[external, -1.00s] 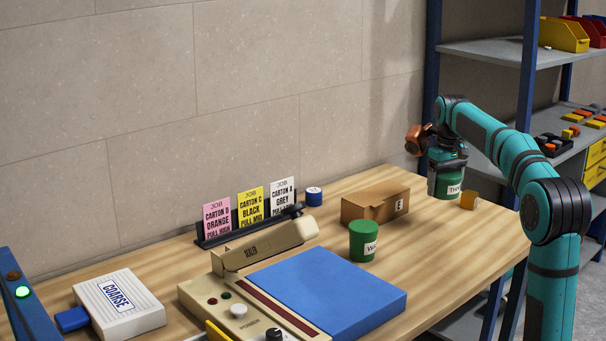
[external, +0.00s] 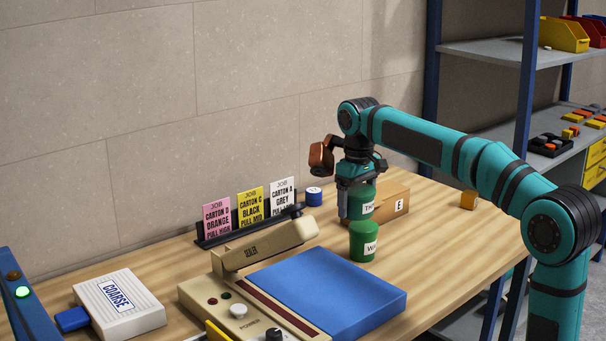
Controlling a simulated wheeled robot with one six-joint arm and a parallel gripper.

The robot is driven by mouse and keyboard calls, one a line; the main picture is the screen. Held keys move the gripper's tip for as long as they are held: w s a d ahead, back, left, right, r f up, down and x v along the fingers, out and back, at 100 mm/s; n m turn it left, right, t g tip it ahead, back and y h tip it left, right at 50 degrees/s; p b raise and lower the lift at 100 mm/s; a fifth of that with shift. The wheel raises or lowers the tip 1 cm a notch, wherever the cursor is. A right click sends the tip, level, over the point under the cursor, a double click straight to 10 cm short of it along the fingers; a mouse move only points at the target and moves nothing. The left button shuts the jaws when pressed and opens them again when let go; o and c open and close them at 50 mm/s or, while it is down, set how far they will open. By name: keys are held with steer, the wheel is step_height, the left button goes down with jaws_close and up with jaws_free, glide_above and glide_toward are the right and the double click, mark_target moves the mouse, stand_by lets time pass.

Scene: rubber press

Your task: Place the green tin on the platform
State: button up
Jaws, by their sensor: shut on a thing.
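My gripper (external: 356,192) is shut on a green tin (external: 366,208) with a white label that starts with "TH", held upright over the table. A second green tin (external: 363,242), with a label that starts with "WA", stands on the table. In this view it shows directly below the held tin; whether the two touch I cannot tell. The flat blue platform (external: 325,288) of the cream press lies in front of the standing tin and is bare.
A brown carton (external: 391,203) marked "E" stands behind the tins. The cream press arm (external: 268,245) is along the platform's back left. Job cards (external: 250,207), a small blue tin (external: 314,196) and a white COARSE box (external: 120,304) are to the left. An orange block (external: 468,200) is at the right.

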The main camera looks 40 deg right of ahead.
mark_target(311, 284)
steer(key=s+a+r+n, duration=0.1)
steer(key=s+a, duration=0.2)
steer(key=a, duration=0.7)
steer(key=s+a+r+n, duration=0.15)
steer(key=s+a, duration=0.25)
steer(key=a, duration=0.6)
steer(key=shift+w+a+f, duration=0.1)
steer(key=shift+w+f, duration=0.05)
steer(key=shift+f, duration=2.55)
steer(key=shift+w+f, duration=0.1)
steer(key=shift+f, duration=2.55)
steer(key=o, duration=1.4)
steer(key=shift+f, duration=0.15)
steer(key=shift+c, duration=0.2)
step_height(311, 284, up, 12)
steer(key=s+d+m+t, duration=0.1)
steer(key=s+d+t, duration=0.3)
steer(key=s, duration=0.4)
steer(key=s+d+r+m+t, duration=0.1)
steer(key=s+d+t, duration=0.4)
steer(key=s+t, duration=0.2)
steer(key=s+d+m+t, duration=0.1)
steer(key=s+d+t, duration=0.3)
steer(key=s, duration=0.6)
steer(key=shift+d+r+t, duration=0.15)
steer(key=shift+d+t, duration=0.1)
steer(key=shift+t, duration=0.95)
